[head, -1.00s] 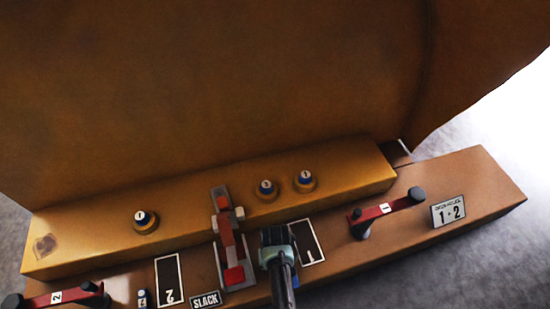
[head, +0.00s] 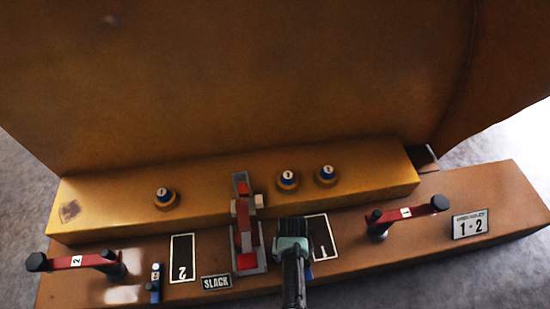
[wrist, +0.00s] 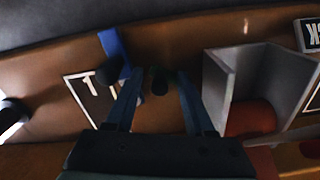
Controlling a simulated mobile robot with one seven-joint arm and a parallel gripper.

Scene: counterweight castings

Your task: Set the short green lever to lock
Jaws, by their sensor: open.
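No green lever shows clearly in either view. A short blue lever piece (wrist: 112,52) stands beside the framed "1" panel in the wrist view; a sliver of blue (head: 308,271) shows beside my gripper in the head view. In the head view my gripper (head: 292,228) hides this spot. Another short blue lever (head: 155,283) stands far left. No lock marking is readable.
A red slider in a grey channel (head: 247,262) stands close left of my gripper. Red levers marked 1 (head: 398,213) and 2 (head: 82,261) stand at either side. A SLACK plate (head: 216,282) and several blue buttons (head: 288,180) are near. A large brown casting (head: 250,80) rises behind.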

